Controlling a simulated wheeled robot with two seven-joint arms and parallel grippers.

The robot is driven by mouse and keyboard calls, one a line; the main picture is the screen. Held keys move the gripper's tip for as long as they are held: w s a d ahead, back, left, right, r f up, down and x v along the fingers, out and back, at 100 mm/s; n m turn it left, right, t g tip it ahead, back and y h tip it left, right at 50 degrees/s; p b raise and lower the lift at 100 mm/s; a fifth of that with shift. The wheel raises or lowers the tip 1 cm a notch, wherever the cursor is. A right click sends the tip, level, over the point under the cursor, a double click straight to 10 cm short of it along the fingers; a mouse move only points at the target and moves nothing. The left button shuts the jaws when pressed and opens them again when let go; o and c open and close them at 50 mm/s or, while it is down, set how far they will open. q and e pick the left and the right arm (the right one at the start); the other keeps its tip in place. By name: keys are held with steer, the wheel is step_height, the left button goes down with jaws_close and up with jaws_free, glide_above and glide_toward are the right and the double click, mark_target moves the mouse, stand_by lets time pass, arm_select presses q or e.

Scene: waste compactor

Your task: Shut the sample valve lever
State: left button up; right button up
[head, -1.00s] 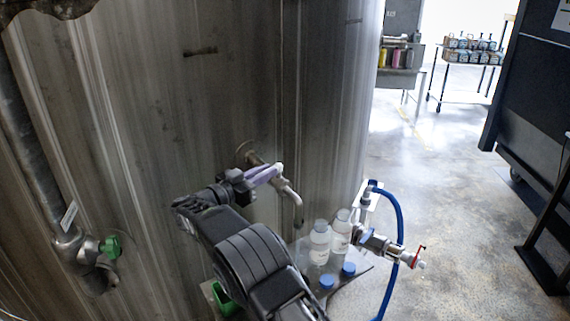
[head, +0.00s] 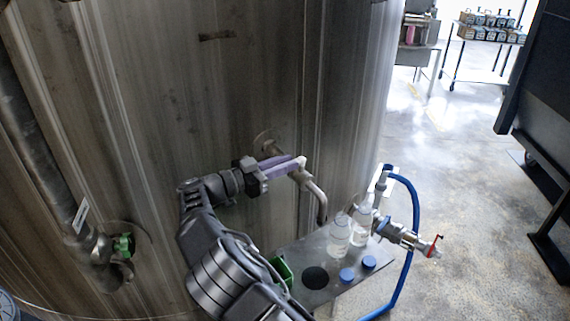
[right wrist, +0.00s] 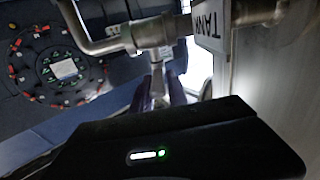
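The sample valve (head: 272,144) comes out of the steel tank wall in the head view, and its bent spout (head: 319,195) hangs down to the right. In the right wrist view the valve body (right wrist: 150,33) and its pipe show next to a "TANK" label (right wrist: 208,20). My right gripper (head: 298,163) has its pale purple fingers at the valve and partly covers it. In the right wrist view the fingers (right wrist: 158,92) are on both sides of a metal piece below the valve body, perhaps the lever. I cannot tell whether they grip it. My left gripper is not in view.
A grey shelf (head: 300,262) under the spout carries clear bottles (head: 340,238), blue caps (head: 347,275) and a green container (head: 281,269). A red-handled valve (head: 433,246) with a blue hose (head: 412,215) stands at the right. A green-handled valve (head: 123,245) is at the left.

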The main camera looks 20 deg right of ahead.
steer(key=o, duration=0.4)
steer(key=shift+f, duration=0.1)
steer(key=shift+s+a, duration=0.1)
steer(key=shift+a, duration=0.4)
steer(key=a, duration=0.2)
steer(key=a+b, duration=0.1)
steer(key=a, duration=0.1)
steer(key=s+a, duration=0.1)
steer(key=a, duration=0.1)
steer(key=shift+a+b, duration=0.35)
steer(key=shift+b, duration=0.05)
